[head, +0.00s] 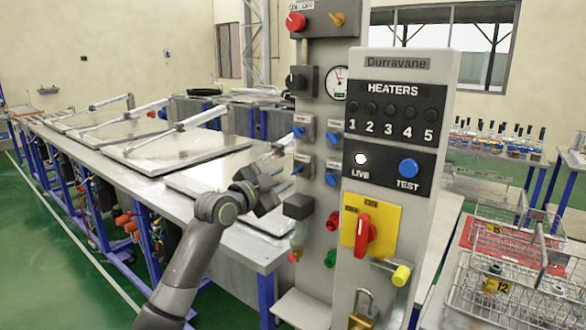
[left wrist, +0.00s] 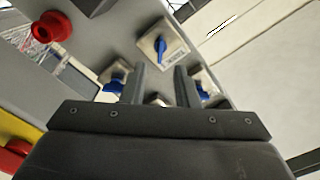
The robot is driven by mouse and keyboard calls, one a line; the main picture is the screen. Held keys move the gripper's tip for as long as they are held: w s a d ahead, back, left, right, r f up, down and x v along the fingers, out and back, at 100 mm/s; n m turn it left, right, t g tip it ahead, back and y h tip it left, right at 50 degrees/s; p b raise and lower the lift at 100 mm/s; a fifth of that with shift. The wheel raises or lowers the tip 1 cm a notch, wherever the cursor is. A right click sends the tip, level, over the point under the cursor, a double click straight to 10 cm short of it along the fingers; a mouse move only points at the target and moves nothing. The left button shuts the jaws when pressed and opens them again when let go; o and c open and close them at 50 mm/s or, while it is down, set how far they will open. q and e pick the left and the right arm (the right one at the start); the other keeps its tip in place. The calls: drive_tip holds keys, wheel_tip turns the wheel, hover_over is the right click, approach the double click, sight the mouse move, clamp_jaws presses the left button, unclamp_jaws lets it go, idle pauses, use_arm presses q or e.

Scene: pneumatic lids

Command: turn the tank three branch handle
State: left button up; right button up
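Small blue handles on square plates sit on the grey control column. In the head view there is an upper left one (head: 298,131), an upper right one (head: 332,138), a lower left one (head: 297,169) and a lower right one (head: 331,178). Their labels are too small to read, so I cannot tell which is tank three's. My left gripper (head: 278,181) is just left of the lower left handle. In the left wrist view the left gripper (left wrist: 161,72) has its fingers apart, with one blue handle (left wrist: 161,50) beyond the tips and others (left wrist: 115,85) (left wrist: 204,92) beside the fingers.
A panel with heater lights, a blue test button (head: 408,168) and a red switch on a yellow plate (head: 385,232) stands right of the handles. A long metal bench (head: 130,175) with lids runs behind my left arm.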

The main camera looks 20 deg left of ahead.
sight(296, 171)
use_arm(q)
drive_tip(key=shift+p+x, duration=0.65)
drive_tip(key=shift+x, duration=2.15)
clamp_jaws()
